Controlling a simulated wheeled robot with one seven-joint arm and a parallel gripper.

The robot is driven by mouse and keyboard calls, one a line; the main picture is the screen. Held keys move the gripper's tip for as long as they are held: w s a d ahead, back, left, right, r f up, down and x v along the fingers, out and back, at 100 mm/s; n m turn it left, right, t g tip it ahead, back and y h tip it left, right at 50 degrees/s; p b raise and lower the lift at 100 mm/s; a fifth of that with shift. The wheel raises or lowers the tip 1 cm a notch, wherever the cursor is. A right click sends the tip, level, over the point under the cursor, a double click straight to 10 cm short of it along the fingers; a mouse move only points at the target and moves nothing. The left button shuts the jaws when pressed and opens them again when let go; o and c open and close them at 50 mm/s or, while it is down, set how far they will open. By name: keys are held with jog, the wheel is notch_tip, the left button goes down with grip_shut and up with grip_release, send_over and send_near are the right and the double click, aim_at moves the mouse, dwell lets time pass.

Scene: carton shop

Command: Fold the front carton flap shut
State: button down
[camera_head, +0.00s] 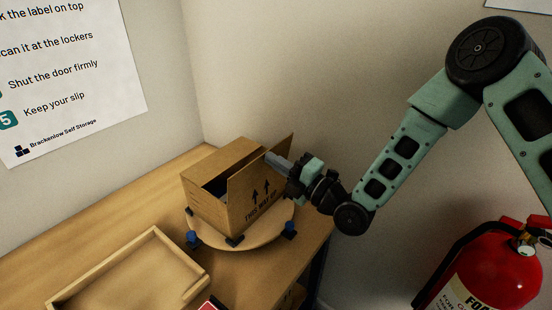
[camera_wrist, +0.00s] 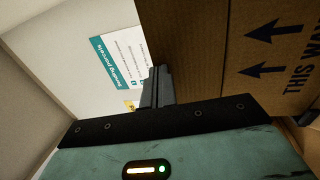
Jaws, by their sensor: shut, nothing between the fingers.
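The brown cardboard carton (camera_head: 208,205) sits on a round wooden turntable. Its front flap (camera_head: 245,170) stands up along the edge above the printed arrows, and a dark gap into the carton shows behind it. My gripper (camera_head: 270,157) is shut and empty at the outer side of this flap, near its right end. In the wrist view the shut fingers (camera_wrist: 157,88) overlap the edge of the flap (camera_wrist: 182,45); I cannot tell whether they touch it. The carton's printed face (camera_wrist: 270,60) shows to the right there.
The turntable (camera_head: 213,240) carries blue and black clamps around the carton. A shallow wooden tray (camera_head: 120,268) lies on the bench (camera_head: 60,260) at front left. A wall stands close behind. A red fire extinguisher (camera_head: 492,268) stands at lower right, below my arm.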

dwell(0.4)
jog(key=w+a+r+g+h+p, duration=0.1)
jog(key=a+r+g+h+p, duration=0.1)
jog(key=h, duration=0.1)
jog(key=shift+w+a+g+h+p, duration=0.3)
jog(key=shift+w+p, duration=0.05)
jog(key=shift+w, duration=0.05)
jog(key=shift+w+a+f+g+h+p, duration=0.8)
jog(key=shift+w+a+g+h+p, duration=0.2)
jog(key=shift+a+h+p, duration=0.35)
jog(key=shift+w+a+f+g+h+p, duration=0.8)
jog(key=shift+w+a+g+h+p, duration=0.3)
jog(key=shift+p, duration=0.4)
jog(key=shift+w+a+f+g+h+p, duration=0.8)
jog(key=shift+a+g+h+p, duration=0.3)
jog(key=shift+h+p, duration=0.3)
jog(key=shift+a, duration=0.1)
